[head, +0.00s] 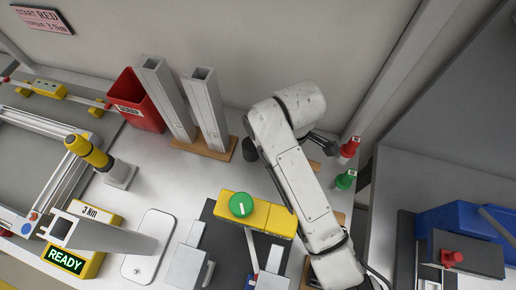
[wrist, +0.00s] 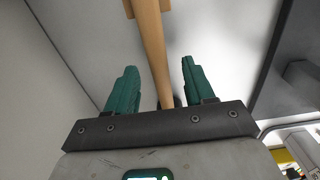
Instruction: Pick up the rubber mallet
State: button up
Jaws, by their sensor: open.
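A light wooden handle (wrist: 152,50), which I take to be the mallet's, runs between my gripper's green fingers in the wrist view. My gripper (wrist: 157,85) is open, with a gap on both sides of the handle. A wider wooden part shows at the handle's upper end, cut by the frame edge. A dark piece shows low between the fingers. In the head view a black rounded piece (head: 250,150), perhaps the mallet's head, shows left of my arm. My gripper (head: 324,146) is mostly hidden there behind the arm, so finger contact cannot be told.
Two grey metal posts (head: 206,105) on a wooden base and a red bin (head: 136,100) stand to the left. Red (head: 349,148) and green (head: 345,180) items stand to the right. A yellow fixture (head: 262,215) with a green knob is nearer. The bench's right edge is close.

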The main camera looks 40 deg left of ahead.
jog(key=shift+c, duration=0.3)
grip_shut()
dwell(0.4)
